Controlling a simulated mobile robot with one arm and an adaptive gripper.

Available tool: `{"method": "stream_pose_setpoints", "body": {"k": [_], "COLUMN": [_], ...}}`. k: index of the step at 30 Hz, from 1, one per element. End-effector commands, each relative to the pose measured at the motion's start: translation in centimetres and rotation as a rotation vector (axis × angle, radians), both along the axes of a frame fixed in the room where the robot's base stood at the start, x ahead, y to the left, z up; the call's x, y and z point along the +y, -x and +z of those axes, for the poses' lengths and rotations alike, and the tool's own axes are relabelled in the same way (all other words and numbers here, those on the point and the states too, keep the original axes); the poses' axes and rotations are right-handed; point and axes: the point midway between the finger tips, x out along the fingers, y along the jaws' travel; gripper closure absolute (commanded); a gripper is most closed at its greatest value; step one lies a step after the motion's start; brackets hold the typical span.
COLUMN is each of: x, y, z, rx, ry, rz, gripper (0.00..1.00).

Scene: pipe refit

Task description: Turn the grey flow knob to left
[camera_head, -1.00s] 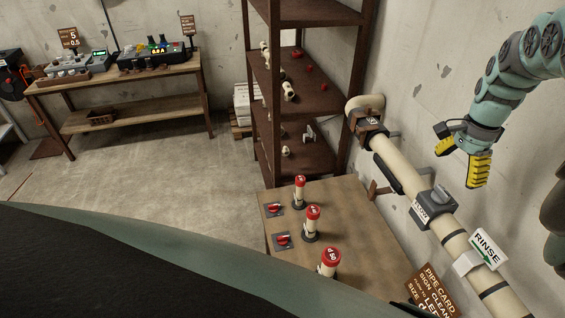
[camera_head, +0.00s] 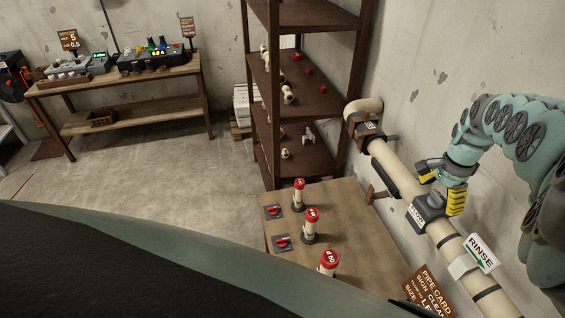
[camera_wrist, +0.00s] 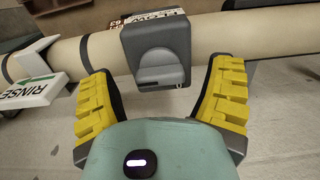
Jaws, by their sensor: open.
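The grey flow knob (camera_wrist: 161,68) sits on a dark grey box labelled FLOW (camera_head: 428,212) on the cream pipe. In the wrist view the knob lies between and just beyond the yellow fingertips of my gripper (camera_wrist: 163,88). The fingers are apart and do not visibly touch the knob. In the head view my gripper (camera_head: 441,190) is right over the flow box and hides most of the knob.
The cream pipe (camera_head: 452,243) runs along the wall, with a RINSE arrow sign (camera_head: 481,252) nearer me. A table (camera_head: 355,240) below holds several red-capped posts and red switches. A brown shelf (camera_head: 310,95) stands behind.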

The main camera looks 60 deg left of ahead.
Motion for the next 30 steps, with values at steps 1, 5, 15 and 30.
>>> {"method": "stream_pose_setpoints", "body": {"k": [1,5,15,30], "x": [0.17,0.09,0.07,-0.01], "y": [0.02,-0.07,-0.05,-0.08], "z": [-0.08,-0.16,-0.18,-0.19], "rx": [-0.002,-0.004,-0.004,-0.003], "ry": [0.0,0.0,0.0,0.0], "rz": [0.004,0.002,0.001,-0.001], "gripper": [0.2,0.2,0.29,0.81]}}
